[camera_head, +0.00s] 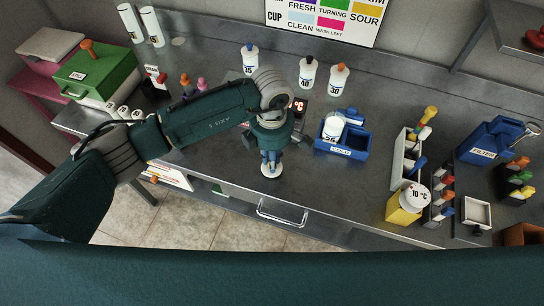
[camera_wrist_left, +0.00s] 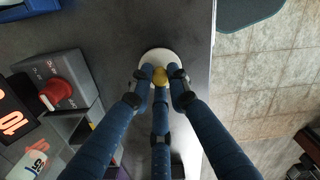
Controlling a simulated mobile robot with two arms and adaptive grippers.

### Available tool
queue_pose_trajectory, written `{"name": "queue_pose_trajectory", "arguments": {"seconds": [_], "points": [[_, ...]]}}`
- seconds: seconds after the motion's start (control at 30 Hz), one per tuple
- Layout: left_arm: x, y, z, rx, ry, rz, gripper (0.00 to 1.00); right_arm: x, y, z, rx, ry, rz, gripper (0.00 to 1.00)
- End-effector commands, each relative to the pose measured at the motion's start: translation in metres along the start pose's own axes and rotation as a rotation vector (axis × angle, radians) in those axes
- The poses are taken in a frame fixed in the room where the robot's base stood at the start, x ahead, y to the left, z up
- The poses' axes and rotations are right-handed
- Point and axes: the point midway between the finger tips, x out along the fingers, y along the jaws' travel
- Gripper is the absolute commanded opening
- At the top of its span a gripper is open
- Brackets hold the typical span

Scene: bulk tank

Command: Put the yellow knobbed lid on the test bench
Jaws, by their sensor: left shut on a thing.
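The yellow knobbed lid is a white disc with a small yellow knob. It shows in the left wrist view (camera_wrist_left: 158,60) and, mostly below the fingers, in the head view (camera_head: 271,174). My left gripper (camera_head: 269,160) is shut on the knob from above, with its three blue fingers around it in the left wrist view (camera_wrist_left: 160,80). The lid is over the front part of the grey test bench (camera_head: 330,185), near its front edge. I cannot tell whether it touches the bench top. My right gripper is not in view.
A blue tray (camera_head: 352,147) with a white bottle stands right of the gripper. A red digital display (camera_head: 299,106) is behind the gripper. Bench between lid and yellow jar is clear.

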Motion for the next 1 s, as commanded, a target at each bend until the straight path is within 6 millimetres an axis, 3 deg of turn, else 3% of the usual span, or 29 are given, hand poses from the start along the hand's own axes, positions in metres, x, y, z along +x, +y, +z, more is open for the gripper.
{"name": "queue_pose_trajectory", "arguments": {"seconds": [0.4,0.43,0.5,0.87,1.0], "points": [[0.008,0.001,0.000,0.001,-0.001,0.002,0.00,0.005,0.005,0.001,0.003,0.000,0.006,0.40],[0.006,0.001,0.000,0.001,-0.001,0.002,0.23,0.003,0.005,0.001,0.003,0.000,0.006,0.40],[0.006,0.000,0.000,0.001,-0.001,0.002,0.36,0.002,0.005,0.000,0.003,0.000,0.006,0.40],[0.001,0.000,0.000,0.001,-0.001,0.001,0.36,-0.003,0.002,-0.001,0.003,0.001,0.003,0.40],[-0.013,0.002,0.001,0.003,-0.004,0.007,0.36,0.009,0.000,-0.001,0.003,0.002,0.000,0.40]]}}
